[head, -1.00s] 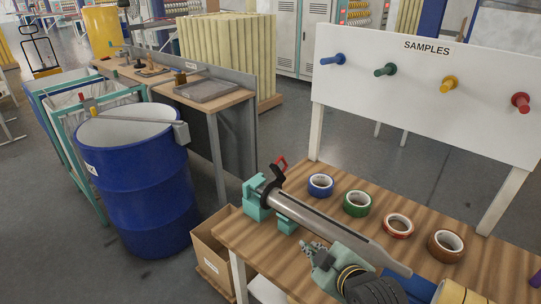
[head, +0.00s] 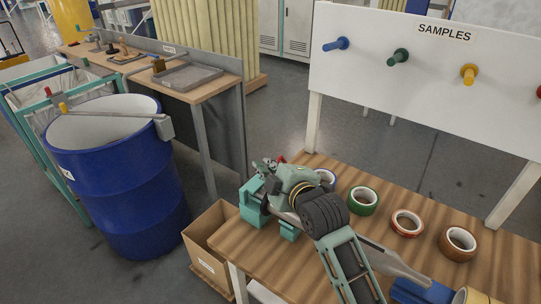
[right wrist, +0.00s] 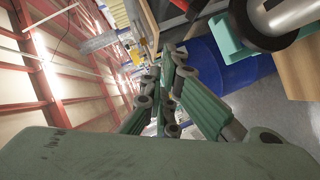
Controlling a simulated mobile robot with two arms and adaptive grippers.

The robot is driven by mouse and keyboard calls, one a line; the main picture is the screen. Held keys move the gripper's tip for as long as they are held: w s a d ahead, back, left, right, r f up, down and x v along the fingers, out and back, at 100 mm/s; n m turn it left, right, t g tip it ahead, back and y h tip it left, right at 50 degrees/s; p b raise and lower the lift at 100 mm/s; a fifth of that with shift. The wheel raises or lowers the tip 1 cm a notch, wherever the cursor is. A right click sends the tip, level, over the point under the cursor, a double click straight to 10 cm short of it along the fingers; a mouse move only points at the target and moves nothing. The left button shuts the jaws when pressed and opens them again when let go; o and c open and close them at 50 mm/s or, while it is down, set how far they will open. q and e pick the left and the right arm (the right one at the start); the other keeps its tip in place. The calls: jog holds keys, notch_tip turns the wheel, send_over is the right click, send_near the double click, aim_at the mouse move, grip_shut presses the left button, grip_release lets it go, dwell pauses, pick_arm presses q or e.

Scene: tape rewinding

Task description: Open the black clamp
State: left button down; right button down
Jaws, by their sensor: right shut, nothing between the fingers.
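The grey shaft (head: 375,252) lies across the wooden table in teal supports (head: 248,203). The black clamp (head: 265,204) is at the shaft's far left end. My right gripper (head: 264,164) hangs over that end and hides most of the clamp; a bit of its red handle (head: 282,159) shows behind. In the right wrist view the black clamp (right wrist: 243,22) is at the upper right, with a red piece (right wrist: 181,4) at the top edge. My right fingers (right wrist: 168,85) are shut and empty, beside the clamp; contact cannot be told. My left gripper is not in view.
Tape rolls, blue, green (head: 363,200), red (head: 407,222) and brown (head: 457,244), lie along the table behind the shaft. A white SAMPLES board (head: 420,75) stands behind. A cardboard box (head: 207,240) and a blue drum (head: 120,180) stand left of the table.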

jog(key=w+f+p, duration=0.2)
jog(key=w+f, duration=0.1)
jog(key=w, duration=0.4)
jog(key=shift+w+d+f, duration=0.15)
jog(key=shift+w+f, duration=0.2)
